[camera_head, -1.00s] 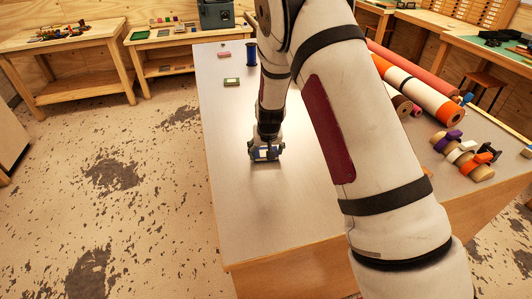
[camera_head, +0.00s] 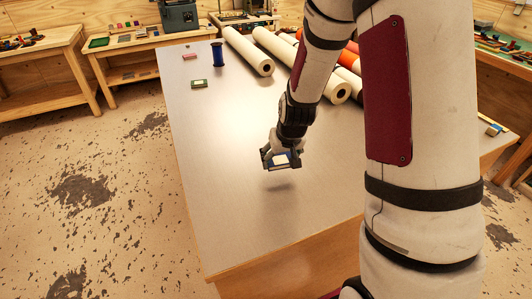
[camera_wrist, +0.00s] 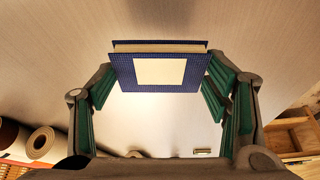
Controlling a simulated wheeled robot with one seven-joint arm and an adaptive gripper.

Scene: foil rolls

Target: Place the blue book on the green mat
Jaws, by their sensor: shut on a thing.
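The blue book (camera_head: 270,163), with a pale label on its cover, is held in my gripper (camera_head: 279,159) above the grey table, with a shadow below it. In the wrist view, the blue book (camera_wrist: 120,70) lies crosswise between the green-padded fingers of my gripper (camera_wrist: 160,85), its cover and page edge showing. Flat green areas show on the back-left bench (camera_head: 99,42) and on the right bench (camera_head: 488,45); I cannot tell which is the green mat.
On the table (camera_head: 235,220) stand a blue spool (camera_head: 217,54), a small green block (camera_head: 200,84) and a pink block (camera_head: 191,57). Large rolls, including a white one (camera_head: 248,52), lie towards the back right. The table's left front is clear.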

